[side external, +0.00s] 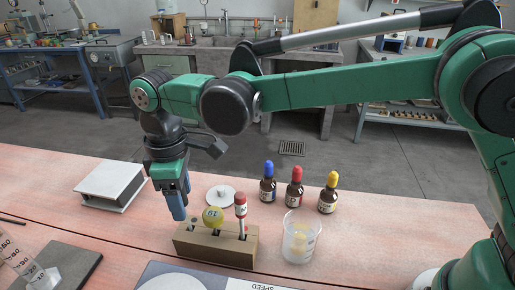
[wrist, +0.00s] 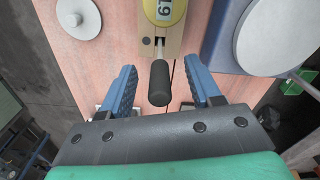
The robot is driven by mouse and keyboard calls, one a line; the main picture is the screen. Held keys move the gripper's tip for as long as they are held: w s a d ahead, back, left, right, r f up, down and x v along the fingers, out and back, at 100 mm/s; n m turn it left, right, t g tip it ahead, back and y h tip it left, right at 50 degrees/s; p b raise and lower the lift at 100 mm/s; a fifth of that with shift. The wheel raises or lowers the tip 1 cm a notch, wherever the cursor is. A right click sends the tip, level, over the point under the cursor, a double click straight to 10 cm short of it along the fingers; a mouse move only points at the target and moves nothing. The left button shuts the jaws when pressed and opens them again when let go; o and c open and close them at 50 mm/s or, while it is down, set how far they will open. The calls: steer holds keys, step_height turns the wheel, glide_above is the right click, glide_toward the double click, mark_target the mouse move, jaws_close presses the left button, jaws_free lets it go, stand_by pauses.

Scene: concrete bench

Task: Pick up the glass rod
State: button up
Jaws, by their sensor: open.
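A wooden rack (side external: 214,246) stands on the bench, and part of it shows at the top of the wrist view (wrist: 173,46). A thin rod with a black, rounded end (wrist: 158,84) rises from the rack between my fingers in the wrist view; it looks like the glass rod. In the side view it cannot be made out. My gripper (side external: 179,212) points down at the rack's left end. In the wrist view my gripper (wrist: 160,72) is open, with a blue finger on each side of the black end and a gap to both.
A yellow numbered ball (side external: 213,217) and a red-topped piece (side external: 240,206) share the rack. A beaker (side external: 300,240), blue-, red- and yellow-capped bottles (side external: 294,192), a white disc (side external: 221,196) and a white box (side external: 110,185) stand around. A grey plate device (side external: 165,278) is in front.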

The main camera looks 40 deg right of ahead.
steer(key=shift+f, duration=0.5)
jaws_close()
steer(key=shift+r, duration=5.05)
